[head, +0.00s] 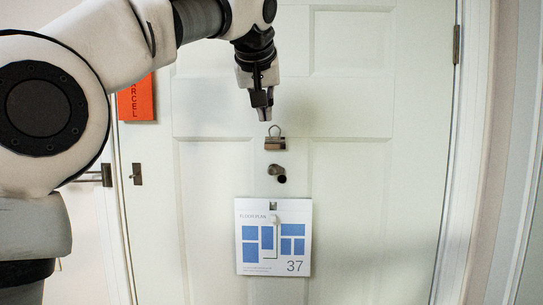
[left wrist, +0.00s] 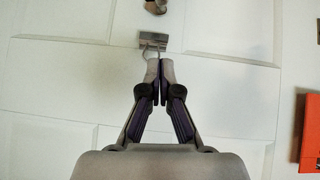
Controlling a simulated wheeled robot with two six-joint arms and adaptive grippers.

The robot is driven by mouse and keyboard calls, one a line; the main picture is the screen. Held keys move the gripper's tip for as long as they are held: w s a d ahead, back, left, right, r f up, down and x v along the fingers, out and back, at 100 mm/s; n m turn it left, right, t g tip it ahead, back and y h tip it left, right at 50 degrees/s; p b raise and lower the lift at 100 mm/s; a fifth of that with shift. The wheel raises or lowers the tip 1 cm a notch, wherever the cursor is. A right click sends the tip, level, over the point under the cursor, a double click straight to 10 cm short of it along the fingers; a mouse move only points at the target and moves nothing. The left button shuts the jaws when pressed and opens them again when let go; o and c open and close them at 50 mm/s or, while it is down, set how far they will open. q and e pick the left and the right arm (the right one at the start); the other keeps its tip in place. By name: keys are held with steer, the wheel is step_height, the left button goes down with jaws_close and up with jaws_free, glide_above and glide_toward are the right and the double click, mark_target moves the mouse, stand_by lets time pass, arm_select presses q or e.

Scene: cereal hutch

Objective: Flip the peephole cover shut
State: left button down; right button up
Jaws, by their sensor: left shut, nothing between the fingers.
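The peephole (head: 282,179) is a small dark round hole in the white door. Its bronze cover (head: 273,170) sits up and to the left of the hole, leaving the dark part exposed. Both also show at the top edge of the left wrist view, where the peephole cover (left wrist: 155,6) is partly cut off. My left gripper (head: 264,114) is shut and empty, pointing down above the peephole. In the left wrist view its fingertips (left wrist: 160,68) are together, close to a metal clip's wire loop; whether they touch it I cannot tell. My right gripper is not in view.
The metal clip (head: 275,144) with a wire loop is fixed between my left gripper and the peephole. A floor plan sign (head: 244,213) marked 37 hangs below the peephole. An orange parcel card (head: 137,102) and a dark door handle (head: 106,175) are at left.

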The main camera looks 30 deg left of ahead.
arm_select(q)
steer(key=p, duration=0.3)
glide_toward(272, 165)
steer(key=shift+w+a+r, duration=0.35)
steer(key=shift+w+a, duration=0.25)
steer(key=shift+w, duration=0.2)
steer(key=f, duration=0.2)
steer(key=w+f+p, duration=0.1)
steer(key=f, duration=0.1)
steer(key=shift+w+a+f, duration=0.15)
steer(key=shift+w+f, duration=0.05)
steer(key=shift+w, duration=0.05)
steer(key=shift+f, duration=0.3)
steer(key=shift+s, duration=0.3)
steer(key=shift+w+f, duration=0.15)
steer(key=shift+w, duration=0.05)
